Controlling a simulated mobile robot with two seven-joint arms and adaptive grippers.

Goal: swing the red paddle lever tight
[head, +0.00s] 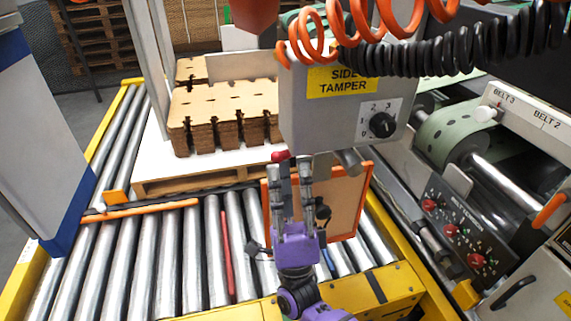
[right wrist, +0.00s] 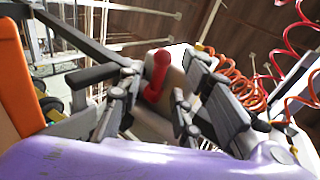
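The red paddle lever (head: 280,156) shows as a small red end below the side tamper box (head: 345,100), just beyond my right fingertips. In the right wrist view the lever (right wrist: 157,72) stands roughly upright, its lower end near a pale round part. My right gripper (head: 290,175) points away from me under the box. Its fingers are apart, and in the right wrist view the gripper (right wrist: 158,100) has one finger on each side of the lever. I see no clear contact. My left gripper is not in view.
An orange-framed panel (head: 345,205) stands close to the right of my gripper. Coiled hoses (head: 450,52) hang above. Cardboard blanks (head: 220,115) lie on a pallet behind the roller conveyor (head: 150,250). Belt tension knobs (head: 451,230) are at the right.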

